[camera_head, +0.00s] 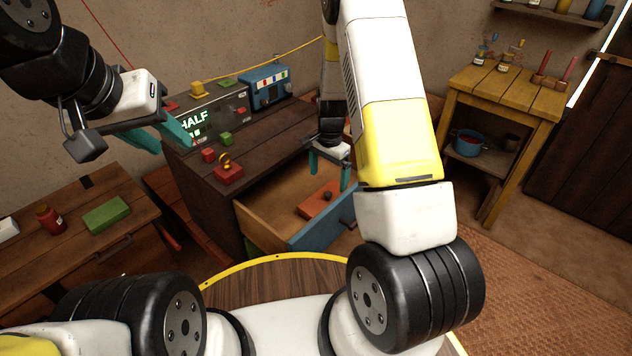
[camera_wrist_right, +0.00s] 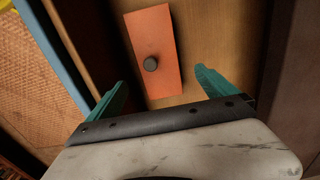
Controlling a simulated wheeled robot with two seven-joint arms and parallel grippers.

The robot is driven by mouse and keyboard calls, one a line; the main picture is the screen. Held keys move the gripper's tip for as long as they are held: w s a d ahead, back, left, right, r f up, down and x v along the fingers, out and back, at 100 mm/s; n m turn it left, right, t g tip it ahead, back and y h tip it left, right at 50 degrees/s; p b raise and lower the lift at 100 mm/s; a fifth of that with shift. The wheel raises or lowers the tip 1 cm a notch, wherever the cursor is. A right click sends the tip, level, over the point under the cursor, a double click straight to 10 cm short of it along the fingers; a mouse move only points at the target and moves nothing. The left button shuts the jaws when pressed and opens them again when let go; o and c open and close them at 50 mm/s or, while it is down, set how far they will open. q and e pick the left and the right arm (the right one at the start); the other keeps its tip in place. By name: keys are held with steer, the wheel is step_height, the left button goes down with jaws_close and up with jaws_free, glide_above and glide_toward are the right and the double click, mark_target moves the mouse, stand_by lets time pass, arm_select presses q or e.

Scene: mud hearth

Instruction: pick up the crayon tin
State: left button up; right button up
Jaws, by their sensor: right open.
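A flat orange box with a dark round knob, which looks like the crayon tin (camera_head: 314,205), lies in the open drawer (camera_head: 271,226). In the right wrist view the orange tin (camera_wrist_right: 154,28) lies on the drawer's wooden floor, ahead of and partly between the fingers. My right gripper (camera_head: 330,179) is open and empty, pointing down above the drawer, apart from the tin; its two teal fingers also show in the right wrist view (camera_wrist_right: 160,80). My left gripper (camera_head: 175,146) is open and empty, near the left side of the dark cabinet.
The drawer's blue front (camera_head: 325,222) and side walls surround the tin. A red block with a yellow ring (camera_head: 228,174) and small blocks sit on the cabinet top (camera_head: 260,145). A low bench (camera_head: 75,225) stands left, a yellow table (camera_head: 510,85) right. My right arm crosses the middle.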

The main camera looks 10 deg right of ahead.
mark_target(327, 195)
step_height(327, 195, down, 8)
steer(key=shift+s+f, duration=0.15)
steer(key=shift+f, duration=0.05)
steer(key=c, duration=1.7)
steer(key=shift+r, duration=0.1)
